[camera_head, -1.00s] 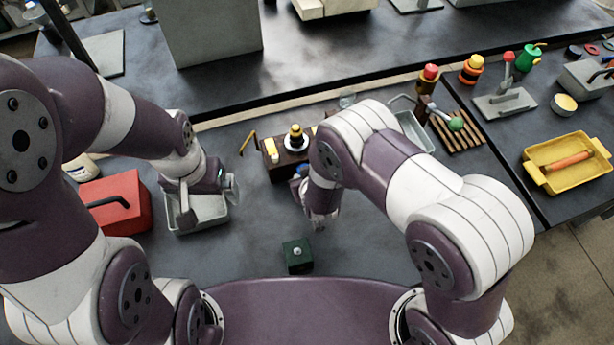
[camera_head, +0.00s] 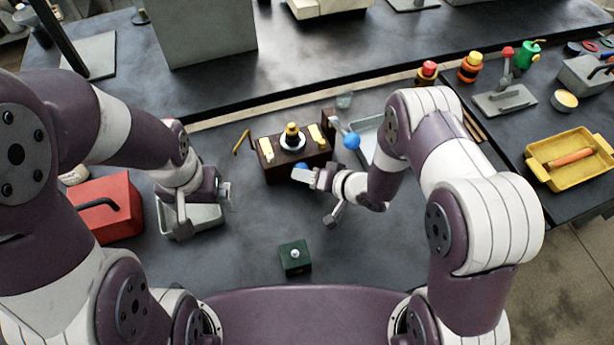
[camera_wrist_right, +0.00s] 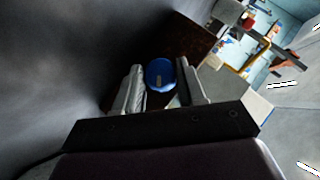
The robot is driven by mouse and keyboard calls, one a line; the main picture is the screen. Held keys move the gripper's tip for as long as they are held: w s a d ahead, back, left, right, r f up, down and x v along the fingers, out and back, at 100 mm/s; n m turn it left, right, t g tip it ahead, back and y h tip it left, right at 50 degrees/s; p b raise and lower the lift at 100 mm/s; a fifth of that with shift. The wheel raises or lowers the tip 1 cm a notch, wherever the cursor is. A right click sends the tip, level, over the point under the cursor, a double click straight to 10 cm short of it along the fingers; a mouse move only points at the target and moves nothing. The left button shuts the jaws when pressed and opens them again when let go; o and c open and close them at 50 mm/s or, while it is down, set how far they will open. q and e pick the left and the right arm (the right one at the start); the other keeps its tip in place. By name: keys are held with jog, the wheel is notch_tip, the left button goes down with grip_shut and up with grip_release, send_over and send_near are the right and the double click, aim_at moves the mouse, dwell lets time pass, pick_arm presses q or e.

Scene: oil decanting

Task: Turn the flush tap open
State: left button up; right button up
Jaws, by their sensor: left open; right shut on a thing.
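A dark brown block (camera_head: 283,170) stands mid-table, with a black and yellow bottle-like part (camera_head: 292,138) in a white ring on top and yellow pieces either side. A small blue knob (camera_head: 302,167) shows low at its front. Which of these is the flush tap I cannot tell for sure. My right gripper (camera_head: 308,175) is at the block's front, shut on the blue knob, which sits between the fingers in the right wrist view (camera_wrist_right: 160,75). My left gripper (camera_head: 228,194) is open and empty beside a grey tray.
The grey tray (camera_head: 204,218) lies below my left wrist. A red box (camera_head: 118,210) with a black handle is left of it. A small green block (camera_head: 295,258) stands in front. A pale tray (camera_head: 368,140) is partly behind my right arm. The table between is clear.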

jog(key=m+y+b, duration=0.1)
jog(key=y+b, duration=0.1)
jog(key=shift+d+f+m+y, duration=0.2)
jog(key=shift+f+m+y, duration=0.1)
jog(key=shift+f+m, duration=0.1)
jog(key=shift+w+m+y+b, duration=0.1)
jog(key=shift+m+y+b, duration=0.8)
jog(key=shift+y+b, duration=0.25)
jog(key=shift+r+t, duration=0.1)
jog(key=shift+t, duration=0.2)
jog(key=o, duration=1.1)
jog(key=shift+c, duration=0.2)
jog(key=shift+y, duration=0.25)
jog(key=b+v, duration=0.1)
jog(key=v, duration=1.1)
jog(key=shift+d+r+b, duration=0.1)
jog(key=shift+d+b, duration=0.2)
jog(key=shift+b, duration=0.05)
